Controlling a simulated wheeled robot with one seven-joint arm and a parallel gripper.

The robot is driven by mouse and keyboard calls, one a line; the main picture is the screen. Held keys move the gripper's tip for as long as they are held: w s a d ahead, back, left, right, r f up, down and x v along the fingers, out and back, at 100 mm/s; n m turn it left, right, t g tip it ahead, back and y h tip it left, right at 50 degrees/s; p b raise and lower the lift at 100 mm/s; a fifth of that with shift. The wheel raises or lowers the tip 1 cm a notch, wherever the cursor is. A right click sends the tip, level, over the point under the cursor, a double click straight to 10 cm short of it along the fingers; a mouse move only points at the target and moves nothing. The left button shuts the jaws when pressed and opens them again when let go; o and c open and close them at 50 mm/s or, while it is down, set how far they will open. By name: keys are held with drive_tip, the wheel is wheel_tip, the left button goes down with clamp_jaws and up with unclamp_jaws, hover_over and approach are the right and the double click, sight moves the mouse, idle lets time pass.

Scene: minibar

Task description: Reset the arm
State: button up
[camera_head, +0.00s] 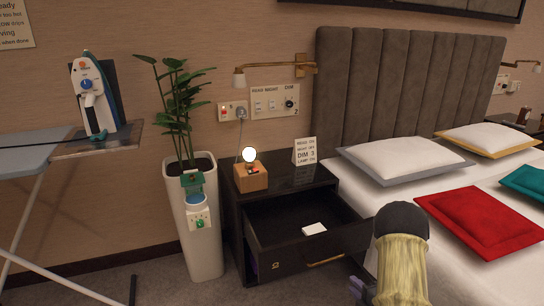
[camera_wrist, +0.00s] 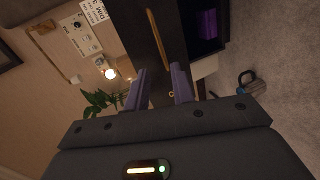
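In the wrist view my gripper (camera_wrist: 160,86) has its two purple-grey fingers apart with nothing visible between them. It faces the dark nightstand, whose gold drawer handle (camera_wrist: 157,40) lies beyond the fingertips; I cannot tell the exact gap. In the head view the nightstand (camera_head: 290,180) has its upper drawer (camera_head: 300,252) pulled open. A small white item (camera_head: 314,229) lies in the drawer.
A wooden-based lamp (camera_head: 250,176) and a sign card (camera_head: 305,151) stand on the nightstand. A tall white planter (camera_head: 196,240) stands left of it, an ironing board (camera_head: 30,160) further left. The bed (camera_head: 370,195) is on the right. A purple item (camera_wrist: 207,24) shows in a lower compartment.

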wheel_tip(320, 180, up, 5)
drive_tip(key=w+a+m+g+h, duration=0.1)
drive_tip(key=m+g+h, duration=0.2)
drive_tip(key=m, duration=0.3)
drive_tip(key=s+a+r+m+g+p, duration=0.1)
drive_tip(key=s+a+r+m+g, duration=0.3)
drive_tip(key=s+a+r+m, duration=0.45)
drive_tip(key=s+a+r+m+g+p, duration=0.1)
drive_tip(key=s+a+r+m+g, duration=0.35)
drive_tip(key=s, duration=0.75)
wheel_tip(320, 180, up, 36)
drive_tip(key=d+m+p, duration=0.1)
drive_tip(key=p, duration=3.7)
drive_tip(key=shift+w+d+h, duration=0.2)
drive_tip(key=shift+w+h, duration=0.2)
drive_tip(key=shift+w, duration=0.05)
